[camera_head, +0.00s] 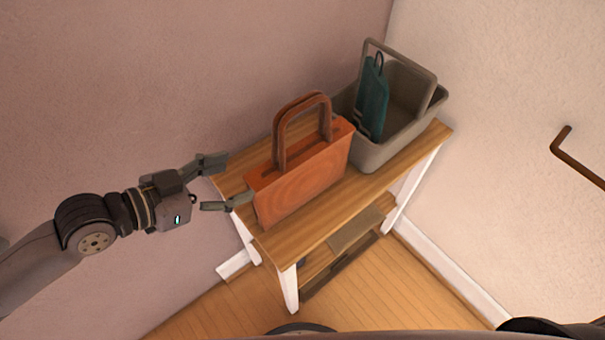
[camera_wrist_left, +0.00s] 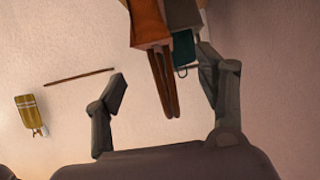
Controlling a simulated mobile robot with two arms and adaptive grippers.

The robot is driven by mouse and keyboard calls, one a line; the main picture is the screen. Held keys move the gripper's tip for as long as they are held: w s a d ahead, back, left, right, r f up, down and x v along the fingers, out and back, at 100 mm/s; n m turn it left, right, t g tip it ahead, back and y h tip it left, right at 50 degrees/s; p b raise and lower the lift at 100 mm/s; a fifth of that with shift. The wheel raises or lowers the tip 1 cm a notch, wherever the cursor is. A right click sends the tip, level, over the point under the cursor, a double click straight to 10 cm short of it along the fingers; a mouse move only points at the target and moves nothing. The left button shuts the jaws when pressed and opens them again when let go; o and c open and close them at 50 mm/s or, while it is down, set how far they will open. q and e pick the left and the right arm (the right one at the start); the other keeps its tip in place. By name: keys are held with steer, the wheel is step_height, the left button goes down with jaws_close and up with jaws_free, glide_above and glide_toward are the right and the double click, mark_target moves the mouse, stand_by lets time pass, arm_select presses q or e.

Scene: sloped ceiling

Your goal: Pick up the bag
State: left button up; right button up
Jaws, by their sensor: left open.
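The orange-brown bag (camera_head: 305,180) stands upright on a small wooden table (camera_head: 330,214), with its two arched handles up. My left gripper (camera_head: 228,181) is open and empty at the bag's left end, with its fingers pointing toward it. The lower fingertip is close to the bag's edge; I cannot tell whether it touches. In the left wrist view the bag (camera_wrist_left: 147,25) is at the top, and its handles hang in the picture between the two spread fingers (camera_wrist_left: 163,78). My right gripper is not in view.
A grey basket (camera_head: 377,155) with a raised handle stands right behind the bag, with a teal item (camera_head: 373,97) in it. Walls close in behind and at right. A brown bar (camera_head: 580,165) is at the right. A yellow object (camera_wrist_left: 30,112) shows in the wrist view.

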arm_select(q)
steer(key=p, duration=0.4)
glide_toward(298, 154)
steer(key=x, duration=0.4)
steer(key=f+x, duration=0.1)
steer(key=x, duration=0.1)
steer(key=shift+w+a, duration=0.3)
steer(key=shift+a, duration=0.05)
steer(key=shift+w+d+r+h, duration=0.1)
steer(key=shift+d+h, duration=0.15)
steer(key=shift+h, duration=0.05)
steer(key=p+x, duration=0.2)
steer(key=x, duration=0.2)
steer(key=shift+d+r, duration=0.15)
steer(key=shift+d, duration=0.4)
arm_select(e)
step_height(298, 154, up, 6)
arm_select(q)
steer(key=shift+c, duration=0.2)
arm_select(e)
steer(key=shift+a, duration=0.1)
